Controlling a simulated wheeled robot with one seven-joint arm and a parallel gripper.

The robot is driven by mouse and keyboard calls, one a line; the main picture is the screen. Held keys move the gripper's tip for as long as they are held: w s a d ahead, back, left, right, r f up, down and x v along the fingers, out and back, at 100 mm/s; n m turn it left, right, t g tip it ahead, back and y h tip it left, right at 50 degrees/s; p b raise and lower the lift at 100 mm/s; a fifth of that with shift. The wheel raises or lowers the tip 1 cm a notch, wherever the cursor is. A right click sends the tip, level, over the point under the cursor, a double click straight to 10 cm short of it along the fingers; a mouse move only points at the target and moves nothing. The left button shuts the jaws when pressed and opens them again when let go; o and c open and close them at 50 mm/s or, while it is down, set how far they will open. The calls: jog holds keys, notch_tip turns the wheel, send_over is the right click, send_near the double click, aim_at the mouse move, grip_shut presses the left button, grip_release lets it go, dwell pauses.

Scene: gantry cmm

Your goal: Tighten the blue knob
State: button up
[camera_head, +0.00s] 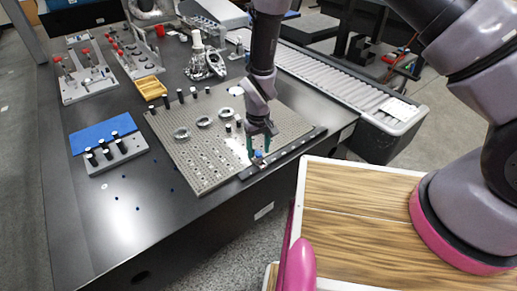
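The blue knob (259,154) is small and sits near the front corner of the perforated metal plate (205,180), by the dark rail at its edge. My gripper (259,150) points down over it. Its two green fingers stand apart, one on each side, with their tips at about the knob's height. The fingers partly hide the knob. I cannot tell whether they touch it.
The dark rail (285,151) runs along the plate's front edge. Rings and dark posts stand on the plate. A grey block with black pegs (117,154), a blue pad (102,133) and a yellow tray (149,89) lie to the left. The black table's front left is mostly clear.

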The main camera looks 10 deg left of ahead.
aim_at(259, 152)
notch_tip(259, 152, up, 11)
dwell(0.7)
jog(key=shift+f, duration=0.1)
